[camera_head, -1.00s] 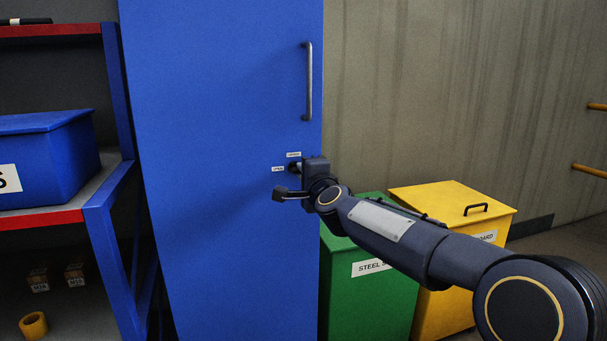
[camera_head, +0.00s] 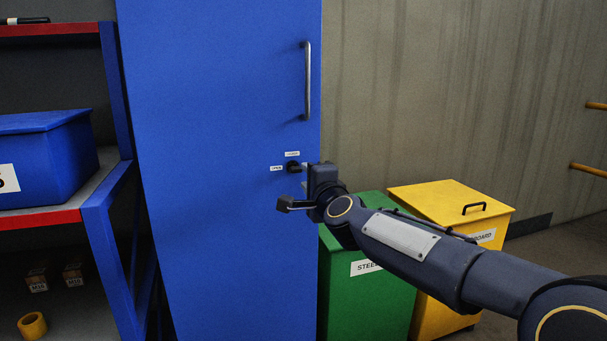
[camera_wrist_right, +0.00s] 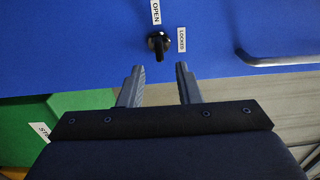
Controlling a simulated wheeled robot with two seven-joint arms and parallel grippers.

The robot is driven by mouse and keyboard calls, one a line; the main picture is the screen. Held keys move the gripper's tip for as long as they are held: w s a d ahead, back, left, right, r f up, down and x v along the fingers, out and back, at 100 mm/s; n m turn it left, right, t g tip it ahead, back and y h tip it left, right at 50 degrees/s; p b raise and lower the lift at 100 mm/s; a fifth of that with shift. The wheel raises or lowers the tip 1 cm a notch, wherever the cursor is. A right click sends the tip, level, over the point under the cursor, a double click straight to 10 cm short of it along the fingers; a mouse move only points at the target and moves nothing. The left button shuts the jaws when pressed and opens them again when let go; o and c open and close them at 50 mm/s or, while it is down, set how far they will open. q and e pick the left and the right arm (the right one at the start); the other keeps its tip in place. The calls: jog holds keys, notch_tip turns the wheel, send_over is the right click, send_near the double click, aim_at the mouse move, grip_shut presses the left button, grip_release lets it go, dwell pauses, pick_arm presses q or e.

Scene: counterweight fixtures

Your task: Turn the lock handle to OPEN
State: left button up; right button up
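A black lock handle (camera_head: 292,166) is on the blue cabinet door (camera_head: 220,240), below the long bar handle. The LOCKED label (camera_head: 292,154) is above it and the OPEN label (camera_head: 276,168) to its left. In the right wrist view the handle (camera_wrist_right: 160,47) is just beyond the fingertips; its dark bar lines up with the OPEN label (camera_wrist_right: 155,12), not the LOCKED label (camera_wrist_right: 181,39). My right gripper (camera_wrist_right: 157,72) is open and empty, its fingers apart from the handle. In the head view the gripper (camera_head: 307,168) is just right of the lock. My left gripper is out of view.
A grey bar handle (camera_head: 308,82) runs up the door's right side. A green bin (camera_head: 340,285) and a yellow bin (camera_head: 440,200) stand right of the cabinet, behind my right arm. A blue and red shelf (camera_head: 45,222) with a blue box (camera_head: 45,155) is at the left.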

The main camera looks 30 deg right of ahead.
jog(key=v, duration=0.3)
jog(key=shift+s, duration=0.15)
dwell(0.3)
jog(key=s+a+f+n+g+y, duration=0.5)
jog(key=s+a+f+n+y, duration=0.2)
jog(key=s+a+f+n, duration=0.6)
jog(key=s+a+f+n+g+p, duration=0.1)
jog(key=s+a+f+n+g, duration=0.2)
jog(key=s+f, duration=0.4)
jog(key=s+f+n+g, duration=0.3)
jog(key=s+f+g, duration=0.15)
jog(key=s, duration=0.55)
notch_tip(320, 180, up, 26)
jog(key=p, duration=2.6)
jog(key=shift+w+f+y+p, duration=0.2)
jog(key=shift+y+p, duration=0.1)
jog(key=shift+y, duration=0.1)
